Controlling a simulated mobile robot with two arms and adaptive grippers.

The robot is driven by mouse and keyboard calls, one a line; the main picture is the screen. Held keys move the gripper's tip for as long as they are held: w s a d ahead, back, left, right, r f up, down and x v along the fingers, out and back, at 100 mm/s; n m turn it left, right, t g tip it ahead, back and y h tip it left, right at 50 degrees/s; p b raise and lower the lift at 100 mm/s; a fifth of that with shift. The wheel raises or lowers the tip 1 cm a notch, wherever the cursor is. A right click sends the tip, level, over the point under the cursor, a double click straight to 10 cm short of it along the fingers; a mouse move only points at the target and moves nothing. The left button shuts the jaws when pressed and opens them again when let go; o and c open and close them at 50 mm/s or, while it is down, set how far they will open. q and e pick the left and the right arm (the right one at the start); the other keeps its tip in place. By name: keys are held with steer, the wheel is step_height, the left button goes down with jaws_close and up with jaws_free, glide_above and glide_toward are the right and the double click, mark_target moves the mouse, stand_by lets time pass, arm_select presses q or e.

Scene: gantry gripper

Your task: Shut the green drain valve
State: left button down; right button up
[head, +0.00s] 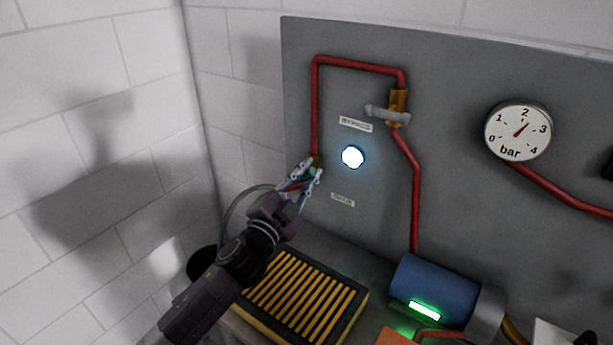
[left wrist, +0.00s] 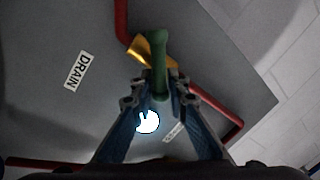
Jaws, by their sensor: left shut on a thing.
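The green drain valve handle (left wrist: 158,62) sits on a brass valve body (left wrist: 140,50) in the red pipe, near the DRAIN label (left wrist: 77,70). In the left wrist view the handle stands at an angle across the brass body. My left gripper (left wrist: 158,98) is shut on the handle, with a finger on each side of its lower end. In the head view my left gripper (head: 308,175) is at the left pipe, and only a little of the green handle (head: 314,171) shows between its fingers. My right gripper is in neither view.
A second brass valve with a grey lever (head: 388,115) is higher on the grey panel (head: 460,80). A lit white lamp (head: 352,157) is right beside my gripper. A pressure gauge (head: 517,132) reads between 2 and 3. A yellow-slatted box (head: 305,298) and blue cylinder (head: 437,285) are below.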

arm_select(q)
steer(key=m, duration=0.2)
steer(key=f+m+h+b, duration=0.1)
steer(key=m, duration=0.2)
steer(key=shift+s+d+b, duration=0.15)
steer(key=shift+d+b, duration=0.05)
steer(key=shift+b, duration=0.1)
steer(key=shift+f+m+g+h+b, duration=0.2)
steer(key=shift+m+h+b, duration=0.1)
steer(key=shift+m, duration=0.8)
steer(key=shift+f+m+g+h+b, duration=0.1)
steer(key=shift+m+g+h+b, duration=0.15)
steer(key=shift+m, duration=0.85)
steer(key=shift+s+d+m, duration=0.1)
steer(key=shift+m, duration=0.2)
steer(key=shift+f, duration=0.1)
steer(key=c, duration=2)
jaws_free()
steer(key=v, duration=1.2)
